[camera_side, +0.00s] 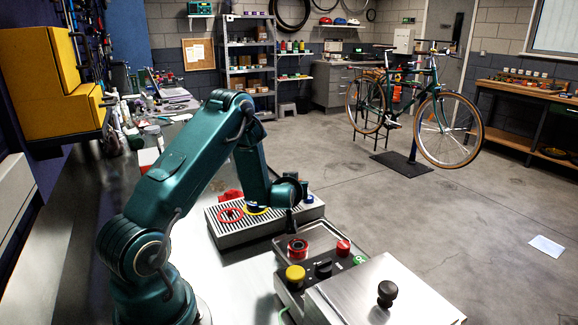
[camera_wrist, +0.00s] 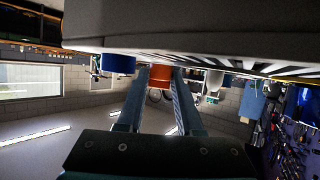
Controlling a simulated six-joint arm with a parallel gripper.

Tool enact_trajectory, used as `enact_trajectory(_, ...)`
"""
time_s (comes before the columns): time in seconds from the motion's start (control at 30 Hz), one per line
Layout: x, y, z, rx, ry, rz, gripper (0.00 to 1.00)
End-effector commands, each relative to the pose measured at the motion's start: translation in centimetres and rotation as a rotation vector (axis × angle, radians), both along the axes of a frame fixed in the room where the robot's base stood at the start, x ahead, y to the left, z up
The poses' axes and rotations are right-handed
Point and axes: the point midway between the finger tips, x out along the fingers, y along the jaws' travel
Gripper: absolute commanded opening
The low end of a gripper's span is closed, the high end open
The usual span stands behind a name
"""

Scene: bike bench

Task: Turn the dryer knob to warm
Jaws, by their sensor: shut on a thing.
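In the wrist view, which is upside down, my gripper (camera_wrist: 160,80) has its two fingers closed around an orange-red cylindrical piece (camera_wrist: 160,76). It looks like a knob beside a grey slatted unit (camera_wrist: 200,35). A blue cylinder (camera_wrist: 118,64) stands a little to its left, outside the fingers. In the side view, my wrist hangs over the right end of the slatted unit (camera_side: 240,234), and the fingertips and held piece are hard to make out. A blue piece (camera_side: 308,199) shows beside my wrist. No setting marks are readable.
A metal lid with a black handle (camera_side: 387,292) stands at front right.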

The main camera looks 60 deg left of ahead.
Motion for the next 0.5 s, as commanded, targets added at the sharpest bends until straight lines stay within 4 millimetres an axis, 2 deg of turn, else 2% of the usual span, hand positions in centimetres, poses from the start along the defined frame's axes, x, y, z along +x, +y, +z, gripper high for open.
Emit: enact_trajectory(0.5, -0.33, 0.45, 0.02, -0.001, -0.002, -0.163, 0.0)
